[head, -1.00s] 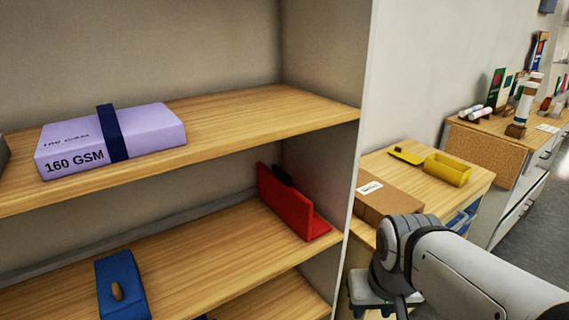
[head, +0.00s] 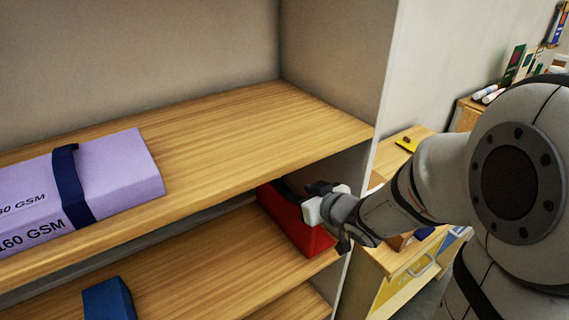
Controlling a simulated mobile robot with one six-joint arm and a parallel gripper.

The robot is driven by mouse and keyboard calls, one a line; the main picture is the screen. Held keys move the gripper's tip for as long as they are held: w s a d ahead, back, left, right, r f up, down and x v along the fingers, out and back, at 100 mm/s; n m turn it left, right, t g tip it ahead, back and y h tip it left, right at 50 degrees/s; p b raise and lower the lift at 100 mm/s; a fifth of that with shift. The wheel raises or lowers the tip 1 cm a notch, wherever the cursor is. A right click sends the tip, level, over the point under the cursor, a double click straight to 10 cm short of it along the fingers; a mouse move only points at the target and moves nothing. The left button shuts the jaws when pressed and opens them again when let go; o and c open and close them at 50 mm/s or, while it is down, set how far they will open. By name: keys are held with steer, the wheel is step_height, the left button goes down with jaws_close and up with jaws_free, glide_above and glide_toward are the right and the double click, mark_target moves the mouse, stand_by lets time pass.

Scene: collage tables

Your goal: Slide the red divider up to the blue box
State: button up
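The red divider (head: 288,224) stands on the lower shelf (head: 190,262) at its right end, close to the side wall. My gripper (head: 318,192) is at the divider's upper right, overlapping it in the head view. Its fingers are small and dark there, so I cannot tell whether they are open, shut or touching the divider. The blue box (head: 108,300) is on the same shelf to the left, cut off by the bottom edge of the view. Bare shelf lies between the box and the divider.
A lilac 160 GSM pack (head: 118,172) with a dark blue band lies on the upper shelf (head: 240,130), whose front edge overhangs the divider. The unit's side panel (head: 385,90) stands right of the shelves. A wooden side table (head: 395,262) is beyond it.

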mark_target(286, 187)
steer(key=shift+w+a+r, duration=0.1)
steer(key=shift+w+a, duration=0.1)
steer(key=shift+a, duration=0.3)
steer(key=shift+w+a+p, duration=0.2)
steer(key=shift+w+p, duration=0.1)
steer(key=shift+p, duration=0.2)
steer(key=shift+p+x, duration=0.5)
steer(key=shift+x, duration=2.8)
steer(key=shift+s, duration=0.1)
steer(key=shift+c, duration=0.3)
jaws_close()
